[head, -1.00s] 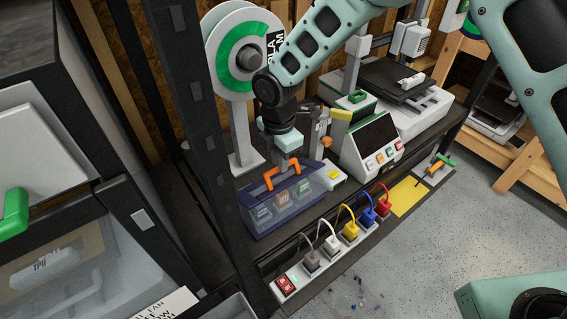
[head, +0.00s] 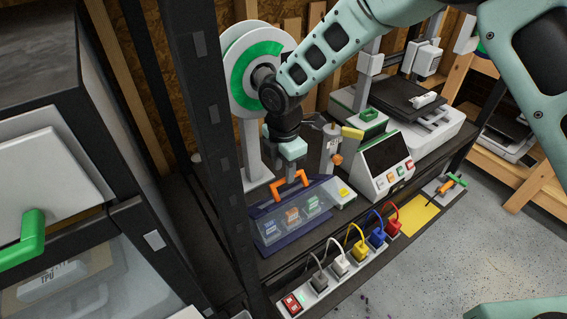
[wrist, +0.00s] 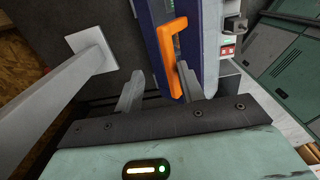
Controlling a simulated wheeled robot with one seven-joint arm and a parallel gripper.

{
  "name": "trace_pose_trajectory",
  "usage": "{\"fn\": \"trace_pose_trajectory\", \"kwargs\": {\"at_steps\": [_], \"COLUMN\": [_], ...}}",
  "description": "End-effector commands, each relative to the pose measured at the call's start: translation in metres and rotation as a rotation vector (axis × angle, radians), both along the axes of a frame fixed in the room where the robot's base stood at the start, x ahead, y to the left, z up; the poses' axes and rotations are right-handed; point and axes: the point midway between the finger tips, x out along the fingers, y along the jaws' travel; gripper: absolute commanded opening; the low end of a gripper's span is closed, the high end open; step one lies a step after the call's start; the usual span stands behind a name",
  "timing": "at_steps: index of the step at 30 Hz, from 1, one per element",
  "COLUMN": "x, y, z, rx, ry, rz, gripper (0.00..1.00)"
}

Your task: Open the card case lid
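The card case (head: 298,236) is a low, dark blue box with a clear cover on the shelf. Several small coloured cards show inside through the clear cover. An orange handle (head: 289,186) stands at the upper edge of the case. The lid appears down, but its exact angle is hard to tell. My gripper (head: 290,167) points down just above the handle. In the wrist view my gripper (wrist: 160,90) has its fingers apart. The orange handle (wrist: 171,50) lies closer to the right finger, with a gap on the left; contact is unclear.
A spool holder (head: 251,130) stands close behind the case. A power strip (head: 341,267) with coloured plugs runs along the front edge. A control box with a screen (head: 387,154) and a printer (head: 410,110) stand to the right. A black post (head: 215,150) rises at left.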

Motion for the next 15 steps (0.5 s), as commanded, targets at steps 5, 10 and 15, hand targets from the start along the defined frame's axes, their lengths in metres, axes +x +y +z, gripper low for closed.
{"fn": "trace_pose_trajectory", "kwargs": {"at_steps": [5,10,15], "x": [-0.0009,0.0005,0.001], "y": [-0.0023,-0.0012,-0.0009], "z": [-0.0155,-0.013,-0.012], "rx": [-0.002,0.001,0.001], "ry": [0.007,0.004,0.003], "rz": [0.001,0.0,-0.001], "gripper": [0.48,0.47,0.44]}}
